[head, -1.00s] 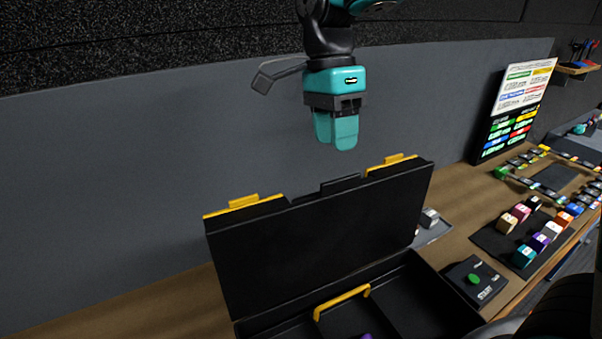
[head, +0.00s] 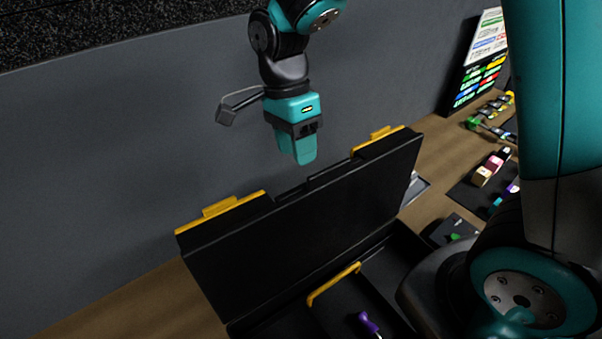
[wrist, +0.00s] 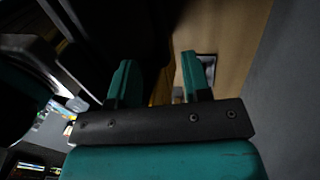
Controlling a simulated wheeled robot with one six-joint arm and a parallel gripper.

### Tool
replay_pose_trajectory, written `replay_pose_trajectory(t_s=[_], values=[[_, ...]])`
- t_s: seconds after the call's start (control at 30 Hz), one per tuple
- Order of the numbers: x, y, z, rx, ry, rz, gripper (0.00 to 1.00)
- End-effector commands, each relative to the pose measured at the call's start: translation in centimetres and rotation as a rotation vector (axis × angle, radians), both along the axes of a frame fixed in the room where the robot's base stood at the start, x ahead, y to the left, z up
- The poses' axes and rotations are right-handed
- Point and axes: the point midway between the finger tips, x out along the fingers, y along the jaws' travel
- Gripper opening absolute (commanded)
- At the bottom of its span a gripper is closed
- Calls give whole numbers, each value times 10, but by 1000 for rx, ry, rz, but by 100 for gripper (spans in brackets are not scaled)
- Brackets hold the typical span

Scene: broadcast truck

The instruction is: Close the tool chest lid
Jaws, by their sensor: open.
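The black tool chest stands open on the bench, with its lid (head: 305,230) raised and two yellow latches (head: 222,207) along the lid's upper edge. Its base (head: 385,275) is partly hidden by my arm, and a yellow handle (head: 335,283) and a purple-handled tool (head: 369,323) show inside. My gripper (head: 303,160) hangs in front of the grey wall, close to the lid's upper edge, seemingly just behind it. In the wrist view its two teal fingers (wrist: 158,85) are apart with nothing between them. I cannot tell whether it touches the lid.
The grey wall (head: 110,180) rises behind the chest. To the right on the wooden bench (head: 440,180) are a black box with a green button (head: 453,232) and a mat with coloured blocks (head: 483,178). A sign board (head: 485,62) stands farther back.

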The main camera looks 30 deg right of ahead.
Motion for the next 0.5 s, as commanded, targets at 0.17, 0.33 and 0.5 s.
replay_pose_trajectory(t_s=[0.17, 0.33, 0.5], values=[[-10, -2, -35, -2, 7, -1, 44], [-15, -3, -60, -2, 5, -2, 44], [-17, -4, -71, 0, 0, -2, 44]])
